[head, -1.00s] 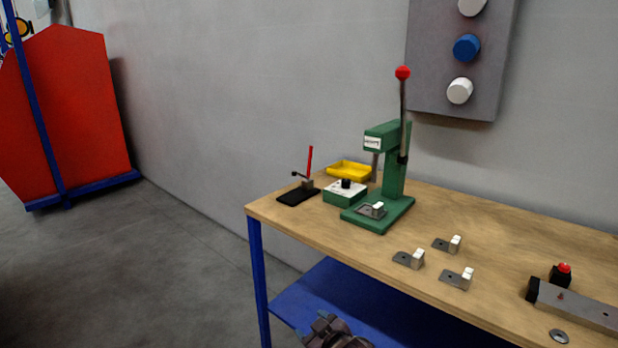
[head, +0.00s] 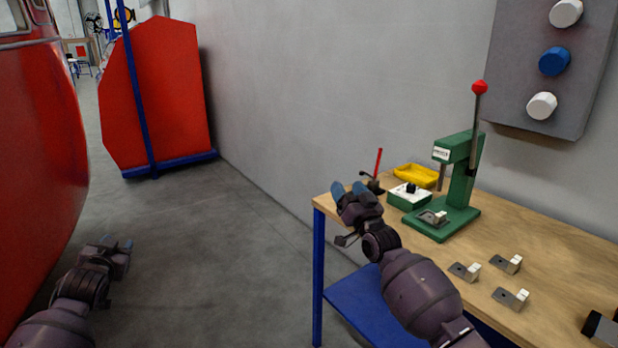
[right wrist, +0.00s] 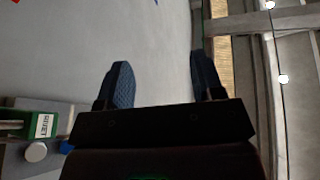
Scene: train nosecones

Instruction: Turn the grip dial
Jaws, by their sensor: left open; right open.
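A small green box with a white top and a black dial knob (head: 410,189) stands on the workbench, left of the green lever press (head: 456,190). Which dial is the grip dial is not labelled legibly. My right gripper (head: 352,190) is open and empty over the bench's left end, left of the box and apart from it. Its two blue finger pads also show spread in the right wrist view (right wrist: 163,80), with nothing between them. My left gripper (head: 122,243) is open and empty, low over the floor at the left.
A red-handled tool (head: 374,172) and a yellow tray (head: 416,175) stand near the box. Several metal plates with white blocks (head: 508,264) lie on the bench (head: 560,240). A grey wall panel (head: 590,80) carries white and blue knobs. Floor (head: 240,240) left of the bench is clear.

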